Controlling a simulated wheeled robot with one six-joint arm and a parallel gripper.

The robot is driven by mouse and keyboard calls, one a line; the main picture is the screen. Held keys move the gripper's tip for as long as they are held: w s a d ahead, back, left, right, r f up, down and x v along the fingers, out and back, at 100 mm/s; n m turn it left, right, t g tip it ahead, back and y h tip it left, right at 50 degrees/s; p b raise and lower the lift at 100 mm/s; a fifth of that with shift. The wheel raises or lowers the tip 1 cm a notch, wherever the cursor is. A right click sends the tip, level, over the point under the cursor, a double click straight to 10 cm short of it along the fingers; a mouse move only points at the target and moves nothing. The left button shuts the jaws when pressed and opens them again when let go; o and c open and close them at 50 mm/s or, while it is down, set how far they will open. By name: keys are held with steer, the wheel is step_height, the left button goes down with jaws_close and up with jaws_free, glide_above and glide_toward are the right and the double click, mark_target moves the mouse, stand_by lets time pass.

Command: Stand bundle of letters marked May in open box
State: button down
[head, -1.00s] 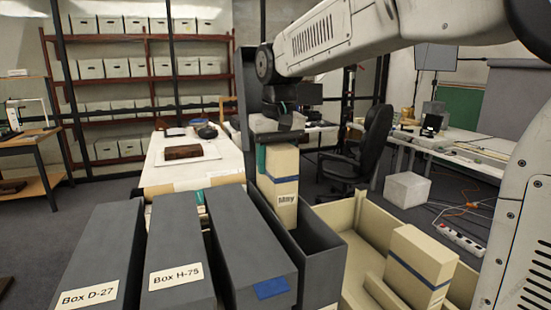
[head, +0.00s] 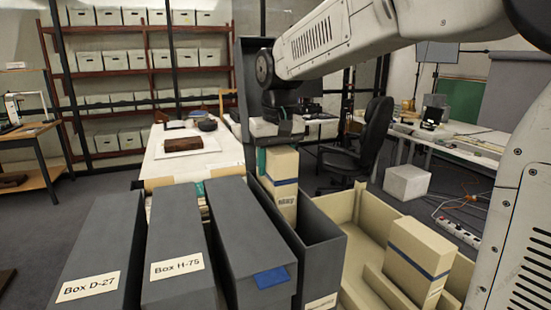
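The cream bundle marked May (head: 285,186) is upright, with its lower part inside the open grey box (head: 322,250) and hidden by the box's near wall. A teal strip shows at its left edge. My gripper (head: 278,142) points down at the top of the bundle and appears shut on it; the fingertips are partly hard to make out. The grey box's lid stands raised behind, left of my gripper.
A cream tray (head: 362,225) on the right holds another bundle (head: 418,258) with a blue band.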

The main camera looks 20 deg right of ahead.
steer(key=shift+f, duration=0.9)
steer(key=c, duration=0.6)
jaws_free()
steer(key=shift+r, duration=2.95)
steer(key=shift+d, duration=0.1)
